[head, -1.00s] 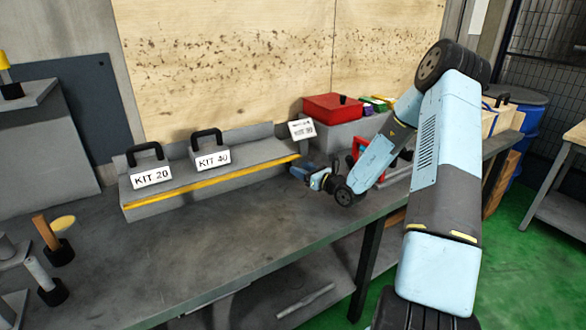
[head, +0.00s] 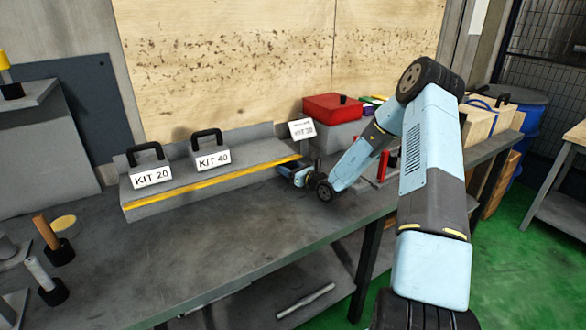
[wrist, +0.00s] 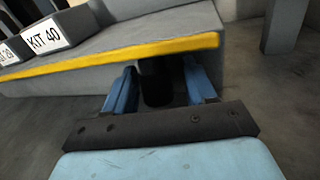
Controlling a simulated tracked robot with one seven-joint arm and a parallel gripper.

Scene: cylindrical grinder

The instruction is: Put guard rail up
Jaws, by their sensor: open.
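The yellow rail (head: 215,181) runs along the front top edge of a grey stepped shelf (head: 190,195) on the bench. It also shows in the wrist view (wrist: 110,57), where it ends at the upper right. My gripper (head: 285,169) is low over the bench at the right end of the shelf. In the wrist view its two blue fingers (wrist: 160,70) are apart. A black cylindrical piece (wrist: 155,85) shows between them, just below the rail's right part. I cannot tell whether the fingers touch it or whether it joins the rail.
The KIT 20 block (head: 151,168) and KIT 40 block (head: 211,152) stand on the shelf. A small sign (head: 302,129), a red box (head: 333,107) and red-handled items (head: 384,165) are at the right.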

